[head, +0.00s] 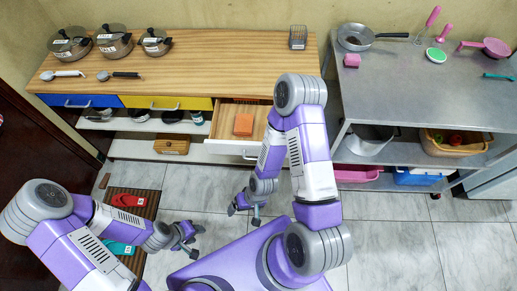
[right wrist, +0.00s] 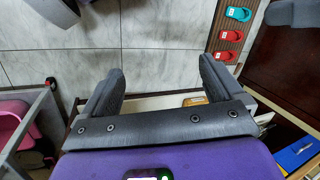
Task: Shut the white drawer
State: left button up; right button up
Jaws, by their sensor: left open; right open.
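The white drawer (head: 226,149) is pulled out of the wooden counter in the head view, with an orange-brown block (head: 243,124) inside. My right arm covers its right part. My right gripper (head: 244,213) is open and empty, below and in front of the drawer front in the picture. In the right wrist view its fingers (right wrist: 160,85) are spread, and a pale strip shows between them, perhaps the drawer front. I cannot tell whether they touch it. My left gripper (head: 194,240) is open and empty over the floor at lower left, apart from the drawer.
The blue drawer (head: 80,101) and the yellow drawer (head: 168,103) are shut. Pots and spoons stand on the wooden counter (head: 220,60). A metal table (head: 430,90) stands at right. A mat with slippers (head: 127,200) lies at left. Tiled floor is clear in front of the counter.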

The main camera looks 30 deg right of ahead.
aim_at(221, 140)
jog(key=k, duration=0.5)
jog(key=u, duration=1.2)
jog(key=i, duration=1.1)
jog(key=z, duration=2.4)
